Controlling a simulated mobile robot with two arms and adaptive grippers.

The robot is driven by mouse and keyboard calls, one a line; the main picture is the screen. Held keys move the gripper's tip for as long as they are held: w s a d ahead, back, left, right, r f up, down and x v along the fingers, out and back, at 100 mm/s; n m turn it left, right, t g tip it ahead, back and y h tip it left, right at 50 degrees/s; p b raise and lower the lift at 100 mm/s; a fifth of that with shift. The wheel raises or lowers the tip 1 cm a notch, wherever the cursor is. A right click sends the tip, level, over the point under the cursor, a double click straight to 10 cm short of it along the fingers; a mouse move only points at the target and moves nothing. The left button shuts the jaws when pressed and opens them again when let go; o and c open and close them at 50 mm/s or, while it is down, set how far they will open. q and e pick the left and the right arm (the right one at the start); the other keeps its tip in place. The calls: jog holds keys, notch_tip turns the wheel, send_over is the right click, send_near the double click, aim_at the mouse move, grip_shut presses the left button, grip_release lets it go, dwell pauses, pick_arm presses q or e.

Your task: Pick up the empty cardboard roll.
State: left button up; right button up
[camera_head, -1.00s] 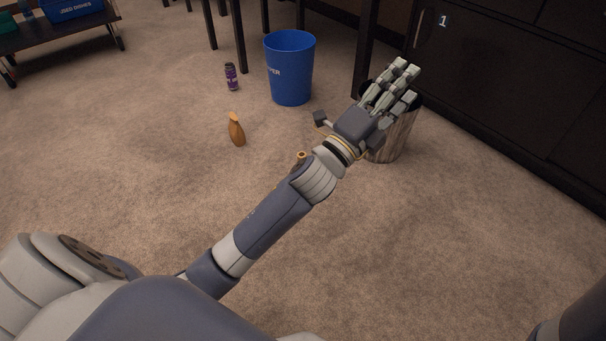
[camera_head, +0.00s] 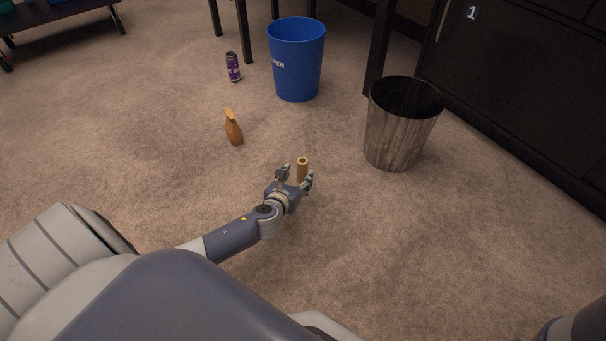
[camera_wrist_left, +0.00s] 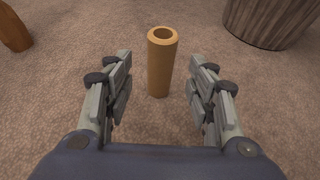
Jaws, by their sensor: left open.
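The empty cardboard roll (camera_head: 302,168) is a small tan tube standing upright on the carpet near the middle of the head view. Its hollow top shows in the left wrist view (camera_wrist_left: 160,65). My left gripper (camera_head: 297,175) is open and low over the floor at the roll. In the left wrist view its two fingers (camera_wrist_left: 160,92) stand apart on either side of the roll, with a gap on both sides. The roll appears centred between them and slightly ahead. Neither finger visibly touches it. My right gripper is not in view.
A wood-patterned bin (camera_head: 398,130) stands to the right of the roll, and a blue bin (camera_head: 296,62) stands behind. A dark cabinet (camera_head: 530,90) is at right. Carpet around the roll is clear.

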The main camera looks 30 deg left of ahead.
aim_at(301, 173)
pick_arm(q)
jog(key=shift+f+b+x, duration=0.25)
jog(key=shift+b+x, duration=2)
jog(key=shift+x, duration=0.1)
jog(key=shift+w+a+b, duration=0.1)
jog(key=shift+w+b, duration=0.2)
jog(key=shift+w, duration=0.05)
jog(key=c, duration=0.8)
